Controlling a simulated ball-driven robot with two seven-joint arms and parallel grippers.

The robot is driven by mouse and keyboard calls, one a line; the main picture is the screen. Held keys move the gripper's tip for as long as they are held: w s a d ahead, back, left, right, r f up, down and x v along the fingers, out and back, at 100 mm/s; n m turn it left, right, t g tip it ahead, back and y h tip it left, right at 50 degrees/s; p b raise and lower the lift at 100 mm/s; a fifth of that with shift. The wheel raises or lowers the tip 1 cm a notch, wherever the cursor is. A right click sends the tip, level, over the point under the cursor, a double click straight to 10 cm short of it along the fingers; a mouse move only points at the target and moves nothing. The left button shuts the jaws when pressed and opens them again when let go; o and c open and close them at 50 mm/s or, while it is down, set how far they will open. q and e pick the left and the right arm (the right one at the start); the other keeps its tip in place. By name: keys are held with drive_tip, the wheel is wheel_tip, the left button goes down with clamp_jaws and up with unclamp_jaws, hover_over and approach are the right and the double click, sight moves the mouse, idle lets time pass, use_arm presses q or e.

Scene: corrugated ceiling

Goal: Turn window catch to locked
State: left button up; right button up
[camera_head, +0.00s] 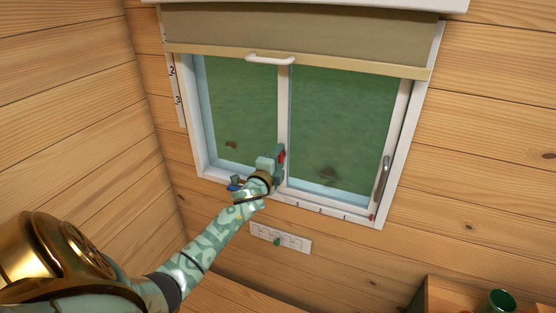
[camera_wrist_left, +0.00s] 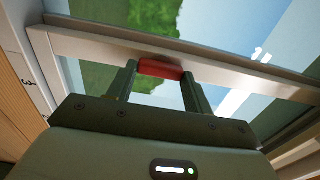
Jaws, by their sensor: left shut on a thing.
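The window catch (camera_wrist_left: 160,70) is a short red piece on the white middle upright of the window frame. In the head view only a bit of its red (camera_head: 282,157) shows beside my left gripper (camera_head: 279,154). In the left wrist view, the left gripper (camera_wrist_left: 163,84) has one finger at each end of the red catch and is shut on it. The catch lies across the picture there, between the fingertips. Much of it is hidden in the head view by the gripper. My right gripper is in neither view.
A beige blind (camera_head: 300,35) with a white handle (camera_head: 269,58) covers the window's top. A grey handle (camera_head: 383,178) is on the right frame. A white panel (camera_head: 292,241) is on the wall below. A green cup (camera_head: 500,301) stands at bottom right.

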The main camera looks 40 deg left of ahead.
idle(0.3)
use_arm(q)
drive_tip(key=o, duration=1)
drive_tip(key=v, duration=1.6)
drive_tip(key=shift+s+b, duration=0.2)
drive_tip(key=shift+b, duration=0.2)
